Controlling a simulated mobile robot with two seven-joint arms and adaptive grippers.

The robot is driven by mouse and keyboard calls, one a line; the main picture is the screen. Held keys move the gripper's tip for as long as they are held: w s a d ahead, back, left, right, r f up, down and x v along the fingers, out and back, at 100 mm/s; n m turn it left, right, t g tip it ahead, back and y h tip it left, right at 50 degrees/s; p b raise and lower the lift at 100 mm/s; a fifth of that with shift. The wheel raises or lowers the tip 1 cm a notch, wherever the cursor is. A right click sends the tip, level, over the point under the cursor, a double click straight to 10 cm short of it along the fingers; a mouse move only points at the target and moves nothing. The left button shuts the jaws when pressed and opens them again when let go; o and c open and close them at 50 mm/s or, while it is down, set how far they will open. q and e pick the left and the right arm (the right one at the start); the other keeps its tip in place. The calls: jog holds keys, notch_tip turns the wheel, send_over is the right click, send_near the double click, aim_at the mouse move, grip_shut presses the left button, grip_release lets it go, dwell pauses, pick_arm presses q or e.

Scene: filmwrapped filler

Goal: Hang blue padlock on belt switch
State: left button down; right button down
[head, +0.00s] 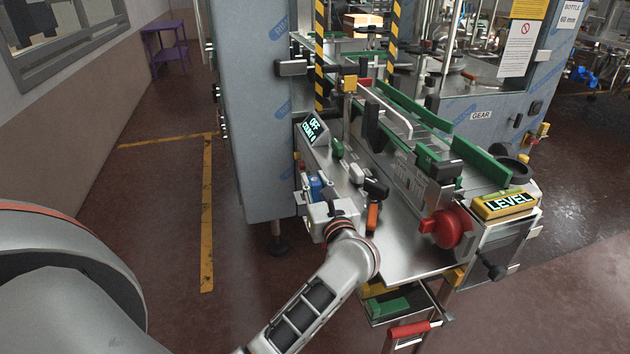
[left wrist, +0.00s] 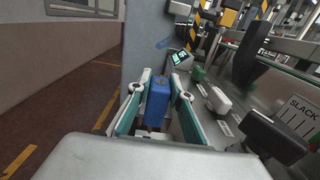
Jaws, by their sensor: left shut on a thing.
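The blue padlock (head: 316,187) is held at the left edge of the machine's sloping metal panel. It also shows in the left wrist view (left wrist: 158,103), upright between the two fingers. My left gripper (left wrist: 155,100) is shut on its sides; in the head view the gripper (head: 315,193) is partly hidden by its own wrist. The padlock's shackle is not clear. To its right, the panel carries a green knob (head: 338,148), a white knob (head: 356,174) and a black knob (head: 376,188). I cannot tell which control is the belt switch. My right gripper is not in view.
An OFF display (head: 313,128) stands at the panel's upper left. A grey-blue cabinet (head: 255,110) rises behind. A large red knob (head: 452,228) and a yellow LEVEL box (head: 505,203) stand at the right. Floor left of the machine is clear.

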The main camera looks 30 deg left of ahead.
aim_at(315, 199)
pick_arm(q)
jog(key=shift+f+b, duration=1.85)
jog(key=shift+f, duration=0.8)
jog(key=shift+f+b, duration=0.45)
jog(key=shift+f, duration=0.25)
jog(key=shift+f+b, duration=0.25)
jog(key=shift+b, duration=0.1)
jog(key=c, duration=1.8)
grip_release()
jog(key=shift+f, duration=0.1)
jog(key=shift+o, duration=0.2)
